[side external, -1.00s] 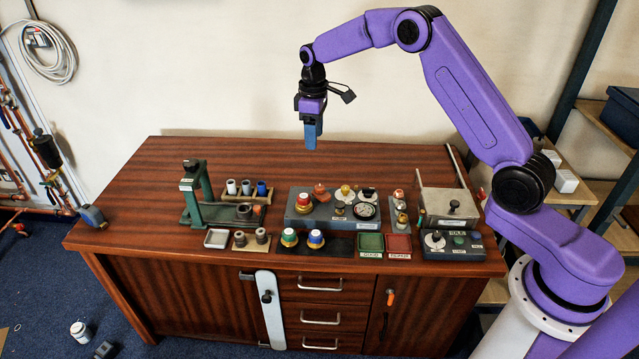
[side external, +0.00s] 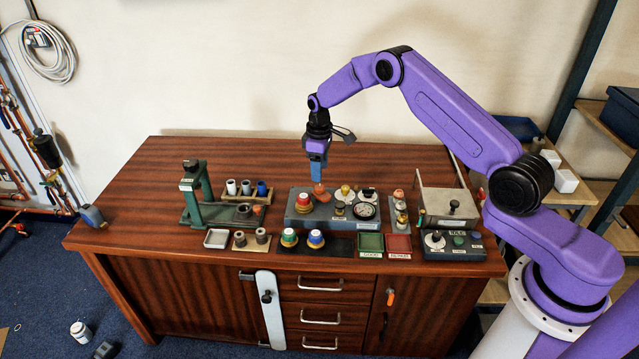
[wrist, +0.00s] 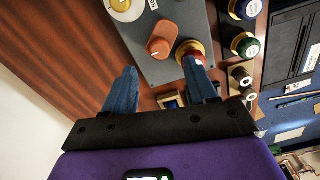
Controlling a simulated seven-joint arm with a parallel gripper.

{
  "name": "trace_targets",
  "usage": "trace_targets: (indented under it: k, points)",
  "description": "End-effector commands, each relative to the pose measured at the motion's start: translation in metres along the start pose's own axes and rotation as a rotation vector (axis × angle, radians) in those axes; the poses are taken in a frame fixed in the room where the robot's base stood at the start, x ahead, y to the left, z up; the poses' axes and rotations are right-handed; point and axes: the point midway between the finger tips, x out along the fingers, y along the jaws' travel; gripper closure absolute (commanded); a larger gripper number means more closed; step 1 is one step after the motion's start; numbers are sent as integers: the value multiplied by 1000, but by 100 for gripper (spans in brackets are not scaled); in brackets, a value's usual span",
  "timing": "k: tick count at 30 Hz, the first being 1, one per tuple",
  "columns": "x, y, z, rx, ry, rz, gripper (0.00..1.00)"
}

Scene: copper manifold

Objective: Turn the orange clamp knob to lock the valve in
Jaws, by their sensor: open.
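The orange clamp knob (side external: 321,193) stands on the grey manifold block (side external: 296,220), near its back edge. It also shows in the wrist view (wrist: 163,40), with a raised grip bar across its top. A valve with a red and white cap and brass-coloured collar (side external: 304,202) stands in the block to the left of the knob; in the wrist view it (wrist: 192,50) is partly behind one finger. My gripper (side external: 317,179) points down just above the knob, with blue fingers. In the wrist view my gripper (wrist: 160,70) is open and empty, the knob appearing beyond the fingertips. Contact is not visible.
Two more capped valves (side external: 315,238) stand in front of the block. A gauge (side external: 364,210) and a yellow-topped knob (side external: 344,192) sit to the right. A green stand (side external: 195,195) is at left. Green (side external: 370,243) and red (side external: 398,243) trays lie front right. The table's back is clear.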

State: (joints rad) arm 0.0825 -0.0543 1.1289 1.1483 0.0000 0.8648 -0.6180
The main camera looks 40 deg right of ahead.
Motion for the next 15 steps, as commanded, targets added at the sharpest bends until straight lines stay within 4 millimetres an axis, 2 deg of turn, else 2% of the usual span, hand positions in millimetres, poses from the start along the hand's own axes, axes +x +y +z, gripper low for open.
trace_targets:
  k: [1, 6, 10, 15]
  points:
    - [11, 0, 1, 0, -3, -2, 43]
    - [38, 0, 0, 0, -1, -1, 43]
    - [52, 0, 0, 0, -1, -1, 43]
    - [61, 0, 0, 0, 0, 0, 43]
